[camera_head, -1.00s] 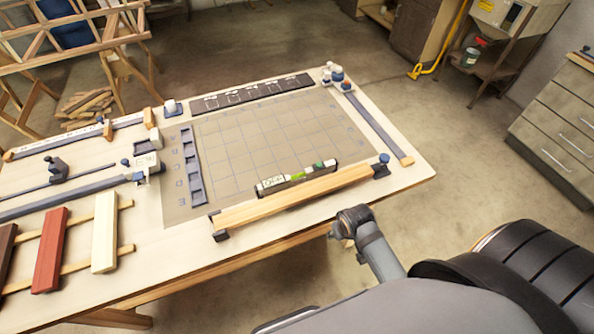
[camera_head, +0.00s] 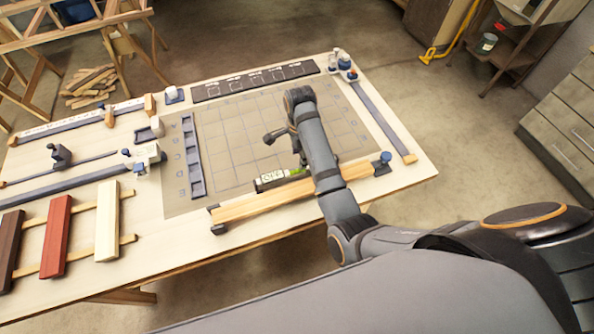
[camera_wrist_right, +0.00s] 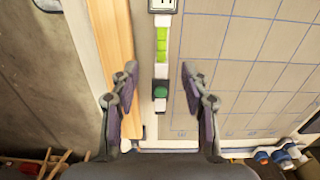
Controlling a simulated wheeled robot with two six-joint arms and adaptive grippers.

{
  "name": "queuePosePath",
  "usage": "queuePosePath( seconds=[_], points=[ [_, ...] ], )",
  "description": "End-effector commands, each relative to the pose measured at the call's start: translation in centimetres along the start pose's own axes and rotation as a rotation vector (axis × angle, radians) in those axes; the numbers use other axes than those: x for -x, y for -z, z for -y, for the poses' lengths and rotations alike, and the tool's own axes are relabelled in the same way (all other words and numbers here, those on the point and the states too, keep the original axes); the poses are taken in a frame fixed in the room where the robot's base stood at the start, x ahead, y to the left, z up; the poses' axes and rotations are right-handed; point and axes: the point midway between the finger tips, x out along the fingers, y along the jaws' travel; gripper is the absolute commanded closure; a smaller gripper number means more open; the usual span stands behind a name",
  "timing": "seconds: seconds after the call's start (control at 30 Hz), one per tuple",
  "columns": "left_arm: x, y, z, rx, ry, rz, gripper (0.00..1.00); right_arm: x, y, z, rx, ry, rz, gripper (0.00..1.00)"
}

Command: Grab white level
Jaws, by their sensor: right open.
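The white level (camera_head: 270,181) lies on the table along the wooden bar, with a dark marked end and a green part. My right arm hides its right part in the head view. My left gripper is out of view.
The wooden bar (camera_head: 250,207) lies right beside the level, on the front side. A gridded mat (camera_head: 235,135) spreads behind it. A dark slotted strip (camera_head: 192,160) stands left, and coloured boards (camera_head: 57,235) lie at the front left.

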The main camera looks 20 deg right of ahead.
Motion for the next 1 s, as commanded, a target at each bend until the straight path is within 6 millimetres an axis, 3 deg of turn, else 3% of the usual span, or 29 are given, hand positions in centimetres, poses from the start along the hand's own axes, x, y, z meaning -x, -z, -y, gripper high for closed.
queuePosePath(
  seconds=[0.2,0.47,0.7,1.0],
  points=[
    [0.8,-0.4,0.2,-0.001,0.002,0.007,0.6,-3.4,0.1,-0.1,0.002,-0.002,-0.002,0.54],
    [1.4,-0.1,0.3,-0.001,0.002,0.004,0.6,-4.7,-0.2,0.0,0.003,-0.002,-0.001,0.54],
    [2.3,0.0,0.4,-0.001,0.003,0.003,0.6,-8.6,-0.6,0.2,0.003,0.0,-0.001,0.54],
    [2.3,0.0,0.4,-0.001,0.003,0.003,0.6,-9.2,-0.6,0.3,0.002,0.002,0.0,0.56]
  ],
)
